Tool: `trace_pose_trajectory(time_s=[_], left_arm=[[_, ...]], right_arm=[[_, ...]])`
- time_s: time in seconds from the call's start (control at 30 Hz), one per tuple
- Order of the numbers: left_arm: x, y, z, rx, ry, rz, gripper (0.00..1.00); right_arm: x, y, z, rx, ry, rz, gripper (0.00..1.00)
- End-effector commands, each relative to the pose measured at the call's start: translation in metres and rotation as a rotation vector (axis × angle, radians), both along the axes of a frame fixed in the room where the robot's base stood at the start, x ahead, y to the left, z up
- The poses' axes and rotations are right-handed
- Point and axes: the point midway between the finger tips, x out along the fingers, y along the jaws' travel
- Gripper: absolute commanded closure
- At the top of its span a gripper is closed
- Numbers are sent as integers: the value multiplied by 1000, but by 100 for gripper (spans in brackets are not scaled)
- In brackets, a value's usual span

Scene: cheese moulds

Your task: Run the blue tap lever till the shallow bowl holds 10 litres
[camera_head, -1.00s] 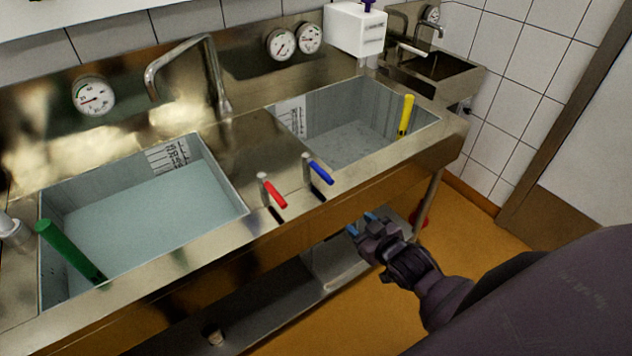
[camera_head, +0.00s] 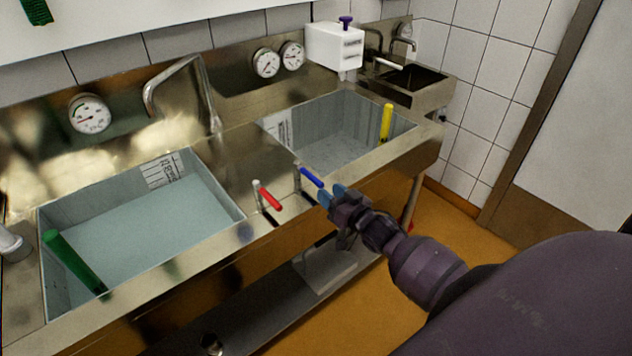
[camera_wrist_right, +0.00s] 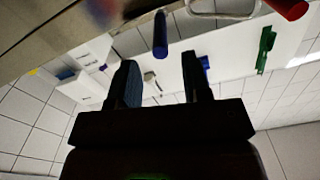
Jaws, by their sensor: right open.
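The blue tap lever (camera_head: 312,177) stands on the sink's front ledge, right of the red lever (camera_head: 270,200). My right gripper (camera_head: 332,193) is open and empty, just right of the blue lever's handle end. In the right wrist view the blue lever (camera_wrist_right: 160,35) lies ahead, roughly in line with the gap between the open fingers (camera_wrist_right: 161,78); no contact shows. The left bowl (camera_head: 96,197) holds pale water, and the right bowl (camera_head: 352,108) looks grey with no clear water line. Both carry a scale on the back left or back wall. I cannot tell which bowl is the shallow one.
A bent spout (camera_head: 181,72) rises behind the bowls. A green standpipe (camera_head: 72,260) leans in the left bowl and a yellow one (camera_head: 387,122) stands in the right. Round gauges (camera_head: 89,113) sit on the splashback. A lower shelf (camera_head: 270,295) runs under the sink; open floor lies right.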

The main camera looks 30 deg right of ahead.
Motion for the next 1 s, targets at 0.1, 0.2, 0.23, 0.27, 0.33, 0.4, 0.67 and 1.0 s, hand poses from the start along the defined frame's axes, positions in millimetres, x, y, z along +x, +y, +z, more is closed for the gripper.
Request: trace_pose_trajectory(time_s=[0.1, 0.2, 0.23, 0.27, 0.33, 0.4, 0.67, 1.0], left_arm=[[-1, 1, 0, 2, 2, 0, 57], [-3, 2, -1, 3, 5, 1, 57], [-4, 2, -2, 3, 7, 1, 57], [-5, 2, -2, 3, 10, 2, 57], [-8, 3, -4, 4, 15, 3, 57], [-10, 3, -5, 4, 20, 4, 57], [-10, 4, -6, 5, 21, 4, 57], [-5, 3, -3, 5, 11, 1, 57]], right_arm=[[21, 2, 1, 0, -1, 0, 56], [36, 3, 1, 0, -1, 0, 56], [40, 4, 1, -1, -1, 0, 56], [43, 4, 1, -1, -1, 0, 56], [51, 4, 0, -1, 0, 0, 56], [56, 5, 0, -1, 0, 0, 56], [63, 6, 0, -1, 0, 0, 56], [62, 5, 0, -1, 1, 0, 82]])
